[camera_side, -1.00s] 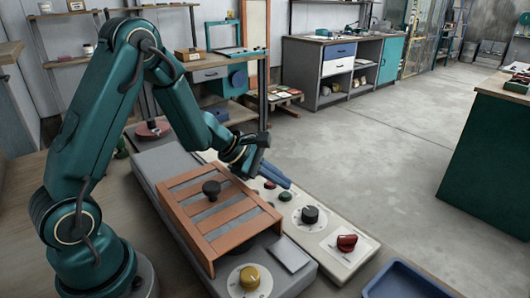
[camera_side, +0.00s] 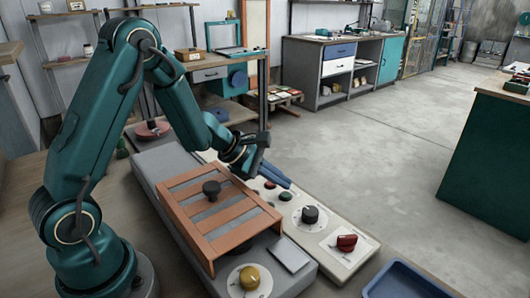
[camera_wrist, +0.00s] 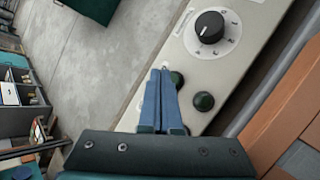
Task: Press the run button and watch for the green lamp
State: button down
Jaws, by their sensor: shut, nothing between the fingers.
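The pale control panel (camera_side: 325,246) runs diagonally beside the slatted wooden frame. A green button (camera_side: 285,196) and a red one (camera_side: 270,185) sit on it near my gripper (camera_side: 289,185). In the wrist view, two dark green round pieces show: one (camera_wrist: 177,79) just right of my blue fingertips (camera_wrist: 160,72), the other (camera_wrist: 204,101) farther right. I cannot tell which is the run button and which the lamp. Neither looks lit. My fingers are shut, empty and low over the panel; contact is not clear. My gripper hides part of the panel behind it.
A black dial (camera_side: 310,214) and a red knob (camera_side: 346,242) stand farther along the panel. The slatted frame (camera_side: 190,200) with a black knob is close on the left. A yellow knob (camera_side: 249,278) and a blue tray (camera_side: 405,282) are in front.

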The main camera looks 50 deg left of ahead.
dwell(0.3)
jog(key=shift+f, duration=0.5)
jog(key=shift+s+f, duration=0.2)
jog(key=shift+f, duration=0.55)
dwell(0.9)
jog(key=shift+s+r, duration=0.35)
jog(key=shift+s, duration=0.2)
jog(key=shift+w+r, duration=0.15)
jog(key=shift+r, duration=2.5)
